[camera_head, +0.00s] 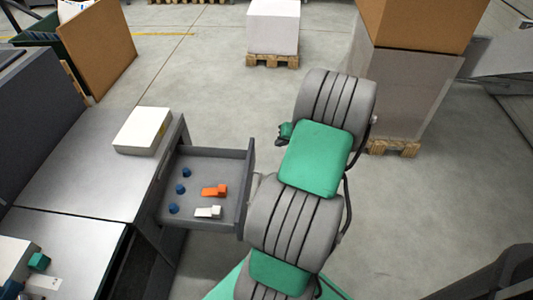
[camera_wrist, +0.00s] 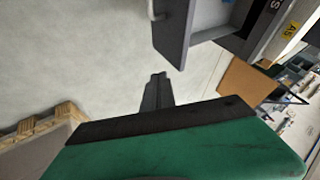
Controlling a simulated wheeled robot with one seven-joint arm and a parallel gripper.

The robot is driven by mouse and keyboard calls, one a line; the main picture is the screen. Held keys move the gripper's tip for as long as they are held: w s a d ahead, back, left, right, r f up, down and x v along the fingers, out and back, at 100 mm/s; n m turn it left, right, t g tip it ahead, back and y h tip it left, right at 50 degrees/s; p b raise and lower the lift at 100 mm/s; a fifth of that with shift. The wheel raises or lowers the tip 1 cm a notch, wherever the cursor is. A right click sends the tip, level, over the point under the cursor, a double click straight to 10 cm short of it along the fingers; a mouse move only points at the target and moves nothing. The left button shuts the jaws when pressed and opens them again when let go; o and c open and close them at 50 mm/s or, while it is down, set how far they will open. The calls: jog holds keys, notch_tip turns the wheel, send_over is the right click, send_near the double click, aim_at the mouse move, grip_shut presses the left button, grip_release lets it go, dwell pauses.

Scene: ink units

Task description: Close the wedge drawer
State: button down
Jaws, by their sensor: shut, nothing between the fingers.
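The wedge drawer (camera_head: 190,160) is pulled open from the grey bench in the head view. Inside lie an orange piece (camera_head: 214,190), a white piece (camera_head: 208,212) and several small blue pieces (camera_head: 181,189). Its dark front panel (camera_wrist: 175,32) shows at the top of the wrist view, with part of a light handle (camera_wrist: 152,10). My gripper (camera_wrist: 158,77) is shut and empty, apart from the front panel, below and slightly left of it in that view. In the head view my arm stands just right of the drawer front, and the fingertips cannot be made out clearly.
A white box (camera_head: 143,130) sits on the bench top (camera_head: 88,170) beside the drawer. A white block on a pallet (camera_head: 273,60) and stacked boxes (camera_head: 405,85) on another pallet stand behind. Open floor lies beyond the drawer.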

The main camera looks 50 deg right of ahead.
jog(key=w+a+f+b, duration=0.2)
jog(key=w+f+b, duration=0.2)
jog(key=w+f, duration=0.3)
jog(key=shift+w+a, duration=0.25)
jog(key=shift+w, duration=0.65)
